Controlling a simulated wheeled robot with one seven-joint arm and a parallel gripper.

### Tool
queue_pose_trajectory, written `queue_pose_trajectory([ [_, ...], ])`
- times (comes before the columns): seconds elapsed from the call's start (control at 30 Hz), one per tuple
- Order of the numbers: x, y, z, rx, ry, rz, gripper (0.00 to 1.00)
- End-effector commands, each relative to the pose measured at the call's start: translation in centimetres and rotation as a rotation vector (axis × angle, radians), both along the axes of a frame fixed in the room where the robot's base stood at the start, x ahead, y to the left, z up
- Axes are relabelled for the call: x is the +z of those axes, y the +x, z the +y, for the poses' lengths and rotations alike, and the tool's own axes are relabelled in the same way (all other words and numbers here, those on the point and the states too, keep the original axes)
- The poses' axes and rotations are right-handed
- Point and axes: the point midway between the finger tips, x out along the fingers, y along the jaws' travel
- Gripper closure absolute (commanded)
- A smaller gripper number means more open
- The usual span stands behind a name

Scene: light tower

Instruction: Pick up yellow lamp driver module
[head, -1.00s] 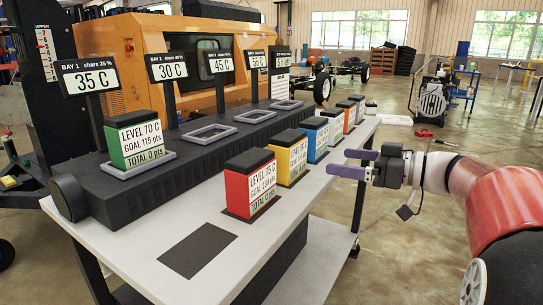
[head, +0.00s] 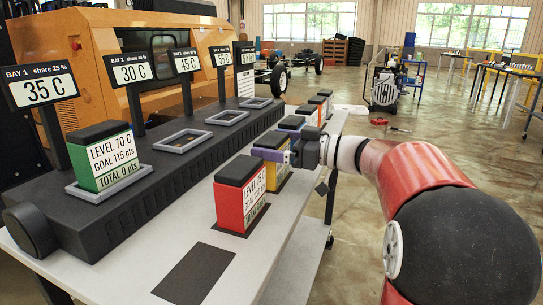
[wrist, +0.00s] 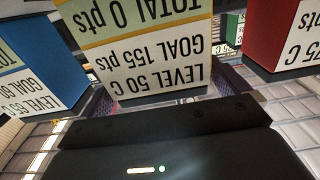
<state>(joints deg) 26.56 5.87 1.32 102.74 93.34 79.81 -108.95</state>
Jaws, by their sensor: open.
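The yellow lamp driver module (head: 281,177) stands on the light table in the row of modules, between the red and blue ones. In the head view my gripper covers most of its upper part. My gripper (head: 268,148) is open, with its purple fingers level at the module's upper part. In the wrist view the module (wrist: 145,58) fills the middle upside down, its label reading LEVEL 50 C, GOAL 155 pts, close in front of the gripper body. I cannot tell whether the fingers touch it.
The red module (head: 240,197) stands close on the near side, the blue module (wrist: 35,75) on the other side. More modules continue the row. A green module (head: 105,162) sits in the first bay of the black rack. A dark empty pad (head: 194,274) lies at the table's near end.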

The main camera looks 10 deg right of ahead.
Motion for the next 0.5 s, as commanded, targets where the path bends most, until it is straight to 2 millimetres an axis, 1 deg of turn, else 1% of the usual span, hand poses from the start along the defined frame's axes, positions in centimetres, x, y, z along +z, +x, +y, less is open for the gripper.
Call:
queue_pose_trajectory([
  [0.03, 0.07, 0.26, 0.43, 0.002, 0.001, 0.001, 0.00],
  [0.1, 0.01, 0.46, 0.65, 0.000, 0.000, 0.000, 0.00],
  [0.3, -0.04, 0.50, 0.69, -0.001, 0.000, 0.000, 0.00],
  [0.33, -0.04, 0.49, 0.68, -0.001, 0.000, 0.000, 0.01],
  [0.5, -0.05, 0.50, 0.67, -0.001, 0.000, 0.000, 0.24],
])
